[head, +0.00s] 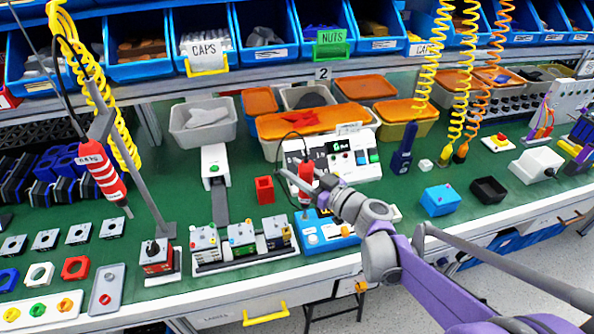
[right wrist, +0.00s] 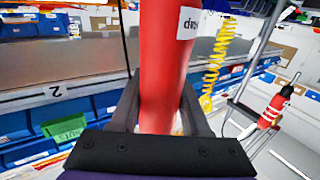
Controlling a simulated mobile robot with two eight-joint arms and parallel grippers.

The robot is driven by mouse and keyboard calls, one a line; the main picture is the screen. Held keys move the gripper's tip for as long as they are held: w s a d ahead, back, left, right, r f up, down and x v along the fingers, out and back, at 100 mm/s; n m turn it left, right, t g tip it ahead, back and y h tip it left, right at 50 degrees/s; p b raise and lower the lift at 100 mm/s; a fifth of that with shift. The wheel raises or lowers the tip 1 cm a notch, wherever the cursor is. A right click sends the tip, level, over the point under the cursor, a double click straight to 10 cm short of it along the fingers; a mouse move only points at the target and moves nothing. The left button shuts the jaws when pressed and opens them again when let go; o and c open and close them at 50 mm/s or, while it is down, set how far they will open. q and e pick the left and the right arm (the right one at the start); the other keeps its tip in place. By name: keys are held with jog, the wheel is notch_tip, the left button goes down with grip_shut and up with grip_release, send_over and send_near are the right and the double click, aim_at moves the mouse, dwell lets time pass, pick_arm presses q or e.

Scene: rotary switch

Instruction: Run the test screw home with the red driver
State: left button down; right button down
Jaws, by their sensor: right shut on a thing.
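My right gripper (head: 318,184) is shut around the body of a red driver (head: 305,176). In the right wrist view the red driver (right wrist: 165,70) stands between the two fingers (right wrist: 163,118), with a white label on its side. In the head view the driver is roughly upright, its tip low over the back left of a blue block with white fittings (head: 328,232). I cannot tell whether the tip touches anything. The test screw is too small or hidden to make out. My left gripper is not in view.
A second red driver (head: 102,172) with white bands hangs at the left by a grey post (head: 135,165). A fixture with several switch units (head: 242,236) stands left of the blue block. A white panel (head: 350,158) stands behind, with a blue box (head: 440,200) to the right.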

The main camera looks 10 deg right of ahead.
jog(key=shift+r, duration=0.15)
dwell(0.4)
notch_tip(320, 180, up, 4)
jog(key=p, duration=0.4)
jog(key=shift+r, duration=0.1)
dwell(0.4)
